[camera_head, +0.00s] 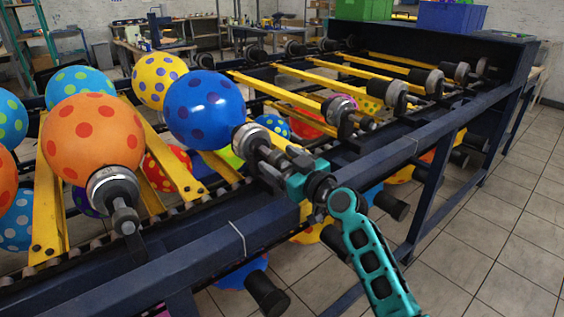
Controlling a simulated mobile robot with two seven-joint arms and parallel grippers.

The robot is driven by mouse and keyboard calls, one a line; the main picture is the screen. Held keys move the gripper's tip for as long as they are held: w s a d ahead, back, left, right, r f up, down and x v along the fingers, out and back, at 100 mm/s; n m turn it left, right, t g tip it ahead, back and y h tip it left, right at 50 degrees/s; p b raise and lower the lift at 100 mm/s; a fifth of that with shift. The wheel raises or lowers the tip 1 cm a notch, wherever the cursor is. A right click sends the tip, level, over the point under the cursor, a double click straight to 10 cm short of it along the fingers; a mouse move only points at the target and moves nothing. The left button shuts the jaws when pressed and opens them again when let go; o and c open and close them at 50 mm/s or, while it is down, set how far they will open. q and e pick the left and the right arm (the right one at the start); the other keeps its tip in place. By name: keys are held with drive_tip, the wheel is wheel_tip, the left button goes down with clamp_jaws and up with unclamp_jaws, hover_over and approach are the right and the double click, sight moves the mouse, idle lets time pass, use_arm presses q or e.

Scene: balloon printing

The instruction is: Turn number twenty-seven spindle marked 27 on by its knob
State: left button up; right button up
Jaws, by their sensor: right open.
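A row of spindles with dark knobs runs along the machine's near rail. No number is readable, so I cannot tell which is marked 27. My right gripper (278,165) reaches in from the lower right, over the rail. Its open jaws are at the outer end of the spindle (250,141) that carries a blue balloon with dark dots (204,109). The jaws partly hide this spindle's knob, and I cannot tell whether they touch it. Another spindle (113,186), with an orange balloon (93,137), is to the left. My left gripper is not in view.
The dark blue rail (180,252) runs diagonally below my right gripper. Empty spindles (338,111) continue to the right between yellow bars (300,83). More spotted balloons hang underneath. Tiled floor (490,230) is clear at the right. Green and blue bins (449,17) stand on the machine's far end.

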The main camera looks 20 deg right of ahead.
drive_tip(key=shift+c, duration=0.3)
drive_tip(key=c, duration=1)
